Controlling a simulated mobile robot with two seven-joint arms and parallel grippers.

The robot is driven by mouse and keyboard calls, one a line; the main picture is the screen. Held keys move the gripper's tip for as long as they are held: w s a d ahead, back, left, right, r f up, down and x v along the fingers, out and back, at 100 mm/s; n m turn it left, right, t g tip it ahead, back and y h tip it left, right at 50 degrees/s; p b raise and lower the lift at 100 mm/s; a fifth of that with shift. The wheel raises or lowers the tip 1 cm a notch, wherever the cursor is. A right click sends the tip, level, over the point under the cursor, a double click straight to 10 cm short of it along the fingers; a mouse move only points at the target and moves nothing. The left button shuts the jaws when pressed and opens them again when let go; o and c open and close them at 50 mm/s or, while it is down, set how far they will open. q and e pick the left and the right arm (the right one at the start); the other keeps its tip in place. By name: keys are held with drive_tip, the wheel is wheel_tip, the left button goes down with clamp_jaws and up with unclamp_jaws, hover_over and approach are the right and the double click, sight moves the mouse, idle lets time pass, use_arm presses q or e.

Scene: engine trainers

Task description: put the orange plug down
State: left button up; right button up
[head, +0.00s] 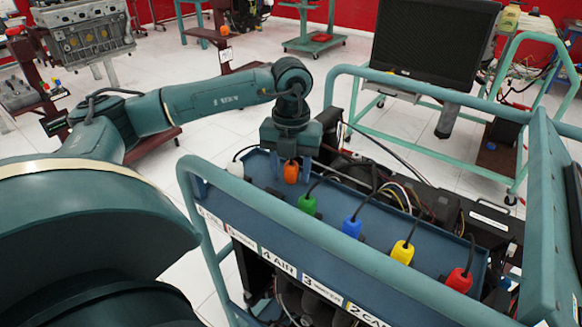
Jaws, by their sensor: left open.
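The orange plug (291,172) is at the far left part of the blue panel (262,168) on the engine trainer. My left gripper (292,163) points down directly over it. Its fingers are open, one on each side of the plug. The gripper hides the plug's top. I cannot tell whether the plug's lower end touches the panel. My right gripper is not in view.
A white plug (235,168), green plug (307,204), blue plug (352,227), yellow plug (402,252) and red plug (459,280) stand along the panel with black cords. A teal frame rail (330,240) runs in front. A monitor (435,40) stands behind.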

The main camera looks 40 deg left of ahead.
sight(291, 164)
use_arm(q)
drive_tip(key=shift+r, duration=0.1)
wheel_tip(291, 164, up, 12)
drive_tip(key=shift+p, duration=0.35)
idle(0.6)
